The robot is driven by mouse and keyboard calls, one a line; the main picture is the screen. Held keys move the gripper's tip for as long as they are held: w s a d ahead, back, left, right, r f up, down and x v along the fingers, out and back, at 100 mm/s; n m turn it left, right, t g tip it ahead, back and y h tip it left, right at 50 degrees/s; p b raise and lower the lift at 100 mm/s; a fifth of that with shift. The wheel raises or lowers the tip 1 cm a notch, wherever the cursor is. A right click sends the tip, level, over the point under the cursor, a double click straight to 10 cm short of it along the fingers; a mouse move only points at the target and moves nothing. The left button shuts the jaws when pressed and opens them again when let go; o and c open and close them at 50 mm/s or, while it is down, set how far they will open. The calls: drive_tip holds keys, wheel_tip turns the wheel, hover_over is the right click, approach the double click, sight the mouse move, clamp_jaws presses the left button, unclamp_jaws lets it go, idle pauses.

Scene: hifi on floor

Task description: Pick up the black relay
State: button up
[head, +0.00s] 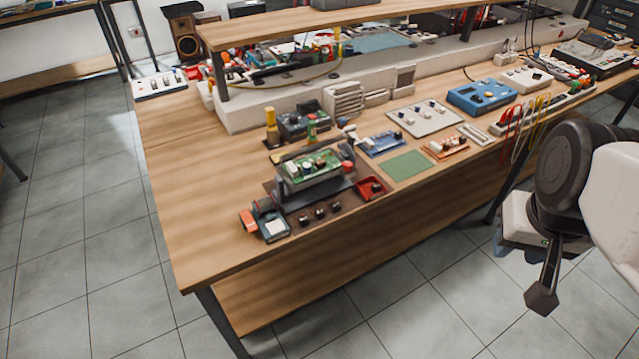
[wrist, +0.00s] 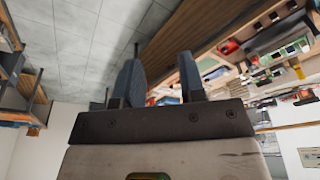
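Several small black parts (head: 320,213) sit in a row on the dark mat (head: 340,207) at the front edge of the workbench. One may be the black relay, but they are too small to tell. My gripper (head: 541,295) hangs in front of the bench at the right, well away from these parts. In the wrist view my gripper (wrist: 160,72) shows two blue-grey fingers standing apart with nothing between them. I cannot make out the relay in the wrist view.
A green circuit board (head: 312,164) stands raised on a holder behind the row. A red tray (head: 371,188) and a black-and-red device (head: 272,224) flank it. A green mat (head: 405,165) lies to the right. The bench's left end (head: 190,190) is bare.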

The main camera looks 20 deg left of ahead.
drive_tip(key=w+a+f+n, duration=0.2)
drive_tip(key=w+a+n, duration=0.1)
drive_tip(key=w+a, duration=0.45)
drive_tip(key=n+g+y, duration=0.1)
drive_tip(key=n+g, duration=0.1)
drive_tip(key=n, duration=0.6)
hover_over(303, 219)
drive_tip(key=f, duration=1.9)
drive_tip(key=shift+s+d, duration=0.25)
drive_tip(key=shift+d, duration=0.15)
drive_tip(key=shift+w+a+f, duration=0.1)
drive_tip(key=shift+f, duration=1.1)
drive_tip(key=shift+f, duration=0.15)
